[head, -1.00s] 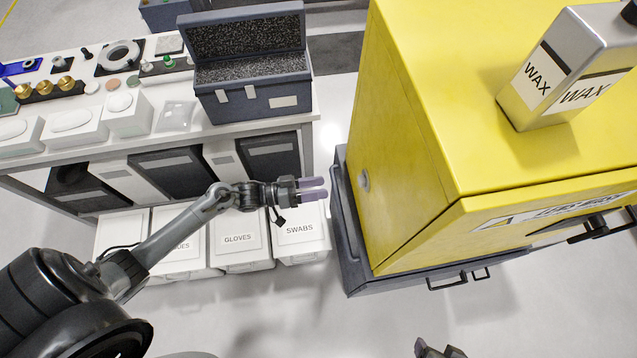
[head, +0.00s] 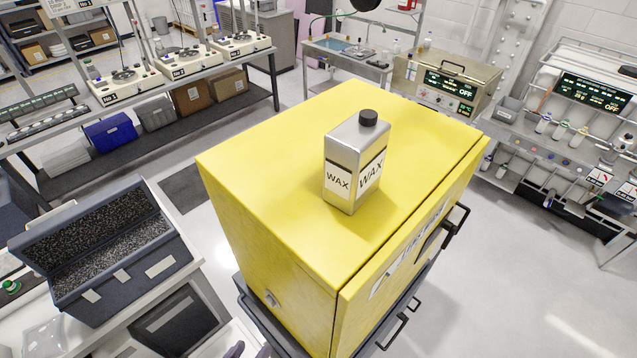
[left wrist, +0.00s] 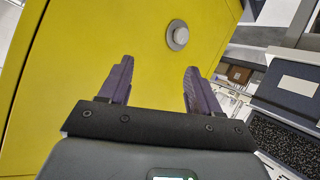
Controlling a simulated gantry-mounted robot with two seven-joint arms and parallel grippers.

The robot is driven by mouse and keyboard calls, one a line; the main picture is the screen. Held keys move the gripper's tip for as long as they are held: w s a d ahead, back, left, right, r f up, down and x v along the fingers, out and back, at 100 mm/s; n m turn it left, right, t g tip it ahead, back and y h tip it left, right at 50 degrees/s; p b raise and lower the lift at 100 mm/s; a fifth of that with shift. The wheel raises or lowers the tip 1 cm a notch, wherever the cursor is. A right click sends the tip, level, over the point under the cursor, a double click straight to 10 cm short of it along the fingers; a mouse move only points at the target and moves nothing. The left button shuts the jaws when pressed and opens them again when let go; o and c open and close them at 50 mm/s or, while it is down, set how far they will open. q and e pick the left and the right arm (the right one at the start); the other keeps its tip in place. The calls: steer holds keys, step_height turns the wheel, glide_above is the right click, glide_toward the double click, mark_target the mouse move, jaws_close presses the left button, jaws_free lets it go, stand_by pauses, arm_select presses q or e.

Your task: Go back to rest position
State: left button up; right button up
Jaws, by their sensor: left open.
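My left gripper (head: 249,351) barely shows at the bottom edge of the head view, only its purple fingertips, left of the yellow cabinet (head: 265,250). In the left wrist view, my left gripper (left wrist: 158,80) is open with nothing between its fingers. The yellow cabinet (left wrist: 90,60) fills much of that view beyond the fingers, with a round grey knob (left wrist: 177,35) on its side. My right gripper is not in view.
A silver wax can (head: 345,160) stands upright on the cabinet. An open dark foam-lined case (head: 130,285) sits on a bench at left. Benches with equipment (head: 450,85) line the back and right. Floor at lower right (head: 500,290) is clear.

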arm_select(q)
steer(key=s+a+r+g+y, duration=0.1)
steer(key=s+a+g+y, duration=0.1)
steer(key=s, duration=0.3)
steer(key=s+a+r+m+g+y, duration=0.1)
steer(key=s+a+g+y, duration=0.1)
steer(key=s+a+g, duration=0.2)
steer(key=shift+s+g, duration=0.7)
steer(key=shift+a, duration=0.1)
